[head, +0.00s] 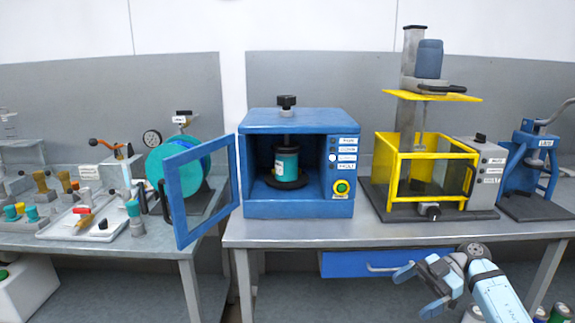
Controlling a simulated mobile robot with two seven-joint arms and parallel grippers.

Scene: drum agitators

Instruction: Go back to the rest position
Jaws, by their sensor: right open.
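My right gripper (418,287) is at the lower right of the head view, below the front edge of the right-hand table. Its light blue fingers are apart, with nothing seen between them. My right arm comes in from the bottom right corner. My left gripper is not in the head view. A blue box-shaped machine (258,208) stands on the table with its framed door (173,202) swung open to the left. A teal drum with a dark lid (287,168) stands upright inside it on a dark round base.
The right table (300,232) also holds a yellow-framed machine (392,198) and a blue press-like device (524,165). A blue drawer (345,264) with a handle hangs under it. The left table carries a white tray (65,229), tools and several small containers. A gap separates the tables.

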